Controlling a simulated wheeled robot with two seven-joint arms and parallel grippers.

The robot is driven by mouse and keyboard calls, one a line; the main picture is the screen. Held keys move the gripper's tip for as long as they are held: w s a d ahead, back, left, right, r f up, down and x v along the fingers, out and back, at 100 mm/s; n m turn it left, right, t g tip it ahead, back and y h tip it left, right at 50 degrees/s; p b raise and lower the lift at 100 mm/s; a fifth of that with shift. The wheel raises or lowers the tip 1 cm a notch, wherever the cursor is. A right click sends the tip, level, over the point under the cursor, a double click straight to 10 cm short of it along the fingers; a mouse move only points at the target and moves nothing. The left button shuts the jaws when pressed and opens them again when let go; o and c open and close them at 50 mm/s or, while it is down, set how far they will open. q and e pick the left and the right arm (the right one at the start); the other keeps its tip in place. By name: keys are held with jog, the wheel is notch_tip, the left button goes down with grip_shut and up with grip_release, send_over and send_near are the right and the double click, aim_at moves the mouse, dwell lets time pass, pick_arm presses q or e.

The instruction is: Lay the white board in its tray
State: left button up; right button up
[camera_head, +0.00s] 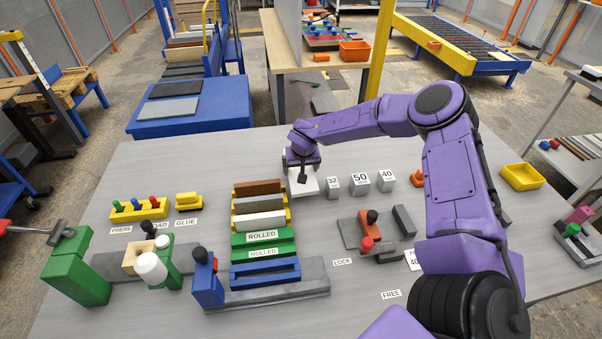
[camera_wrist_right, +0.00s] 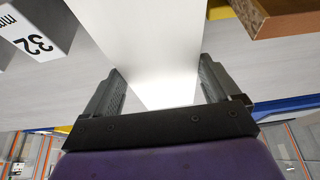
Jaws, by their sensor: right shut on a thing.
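My right gripper (camera_head: 303,166) is shut on a white board (camera_head: 304,184) above the middle of the table, right of the rack of boards. In the right wrist view the white board (camera_wrist_right: 152,50) runs between the two fingers of the right gripper (camera_wrist_right: 157,92). A rack at left holds a brown board (camera_head: 258,187), a grey board (camera_head: 258,204) and another white board (camera_head: 259,220) with yellow ends showing. I cannot tell which tray belongs to the held board. My left gripper is not in view.
Grey blocks marked 32 (camera_head: 333,187), 50 (camera_head: 360,184) and 40 (camera_head: 386,181) stand close right of the held board. Green trays labelled ROLLED (camera_head: 263,245) and a blue frame (camera_head: 265,273) lie nearer. A yellow bin (camera_head: 522,177) sits at far right.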

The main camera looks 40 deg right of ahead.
jog(key=x, duration=0.3)
jog(key=shift+s+a+f, duration=0.15)
jog(key=shift+s+f, duration=0.1)
jog(key=shift+f, duration=0.15)
jog(key=shift+f, duration=0.15)
jog(key=o, duration=1)
